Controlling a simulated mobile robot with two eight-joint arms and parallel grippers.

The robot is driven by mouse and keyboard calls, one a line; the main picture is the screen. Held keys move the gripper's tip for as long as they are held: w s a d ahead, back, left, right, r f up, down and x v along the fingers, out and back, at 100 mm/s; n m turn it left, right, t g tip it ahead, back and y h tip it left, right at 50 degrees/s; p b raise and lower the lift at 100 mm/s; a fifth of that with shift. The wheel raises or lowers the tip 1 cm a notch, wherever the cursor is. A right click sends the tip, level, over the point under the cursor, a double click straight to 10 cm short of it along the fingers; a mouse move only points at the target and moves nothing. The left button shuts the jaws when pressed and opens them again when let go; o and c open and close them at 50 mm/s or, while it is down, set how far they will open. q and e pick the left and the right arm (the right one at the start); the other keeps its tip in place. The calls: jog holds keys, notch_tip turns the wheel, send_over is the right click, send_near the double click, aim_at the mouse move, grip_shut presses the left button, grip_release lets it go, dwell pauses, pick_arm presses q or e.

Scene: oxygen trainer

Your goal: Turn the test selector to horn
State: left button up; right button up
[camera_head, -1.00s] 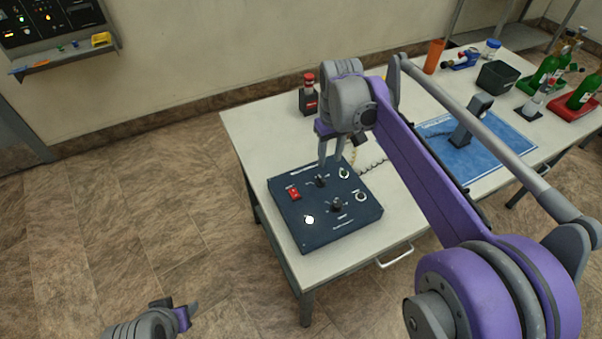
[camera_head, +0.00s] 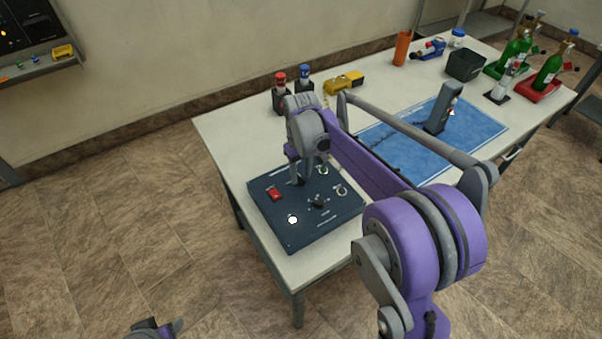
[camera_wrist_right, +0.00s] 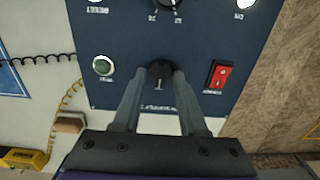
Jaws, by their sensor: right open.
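The dark blue control panel (camera_head: 335,222) lies on the near end of the table. It carries two black knobs, a red switch (camera_head: 275,194) and round lights or buttons. One knob (camera_head: 318,201) shows clearly in the head view; the other (camera_wrist_right: 160,70) is mostly hidden there by my right gripper (camera_head: 300,182). In the right wrist view my right gripper (camera_wrist_right: 159,78) is open, its fingertips on either side of that knob. Contact cannot be told. The knob labels are too small to read. My left gripper (camera_head: 168,327) is only partly in view at the bottom edge, away from the table.
Behind the panel stand a red-capped item (camera_head: 280,92), a blue-capped item (camera_head: 304,80) and a yellow item (camera_head: 342,84). A blue mat (camera_head: 480,127) with a grey device (camera_head: 440,112) lies to the right. Green bottles and a black bin (camera_head: 465,64) stand farther off.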

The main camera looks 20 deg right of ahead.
jog(key=shift+f, duration=0.1)
grip_shut()
jog(key=shift+n, duration=0.5)
jog(key=n, duration=0.4)
jog(key=shift+n, duration=0.4)
jog(key=n, duration=0.5)
jog(key=shift+n, duration=0.7)
grip_release()
